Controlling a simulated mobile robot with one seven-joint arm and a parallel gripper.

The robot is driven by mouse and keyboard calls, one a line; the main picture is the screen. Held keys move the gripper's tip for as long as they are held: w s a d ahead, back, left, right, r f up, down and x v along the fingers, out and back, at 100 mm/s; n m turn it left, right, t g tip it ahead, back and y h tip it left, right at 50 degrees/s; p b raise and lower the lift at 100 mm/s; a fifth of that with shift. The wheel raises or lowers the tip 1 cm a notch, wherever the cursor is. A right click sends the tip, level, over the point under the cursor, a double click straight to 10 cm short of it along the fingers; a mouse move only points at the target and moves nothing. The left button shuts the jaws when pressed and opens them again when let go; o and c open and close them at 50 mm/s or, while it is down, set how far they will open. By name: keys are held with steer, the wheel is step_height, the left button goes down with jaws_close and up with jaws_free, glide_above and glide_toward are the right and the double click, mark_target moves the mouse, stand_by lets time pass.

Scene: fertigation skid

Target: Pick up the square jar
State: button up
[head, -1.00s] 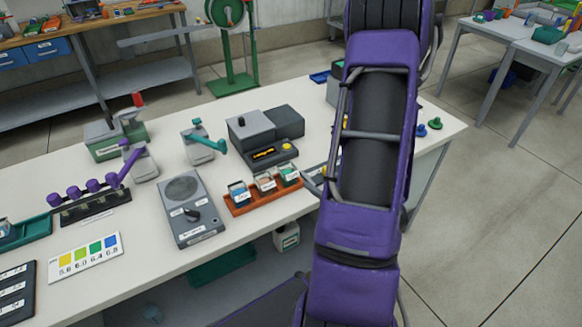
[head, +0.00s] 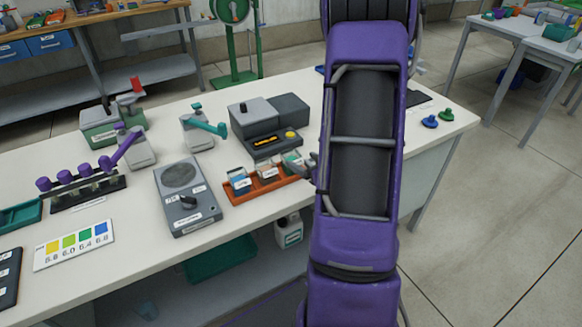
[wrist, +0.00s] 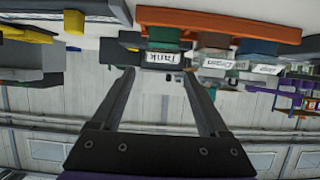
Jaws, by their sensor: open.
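Three small square-looking jars with white labels stand in a row in an orange tray (head: 262,190) on the white table. They are a blue one (head: 238,178), a middle one (head: 267,170) and a green one (head: 292,160) at the right end. I cannot tell by shape which is meant. My gripper (wrist: 158,74) is open, its tips close to the right-end jar, whose label reads "Tank" (wrist: 159,60). That jar shows between the fingertips in the wrist view, upside down. Contact cannot be told. In the head view my arm hides most of the gripper.
A grey device with a display (head: 268,125) stands behind the tray. A grey stirrer-like plate with a knob (head: 187,198) is to the left. Blue (head: 430,122) and green (head: 446,114) knobs lie at the right table end. A white jug (head: 288,231) stands below the table.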

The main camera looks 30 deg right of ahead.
mark_target(287, 154)
steer(key=x, duration=0.7)
steer(key=shift+w+a+f, duration=0.15)
steer(key=shift+w+f, duration=0.1)
jaws_close()
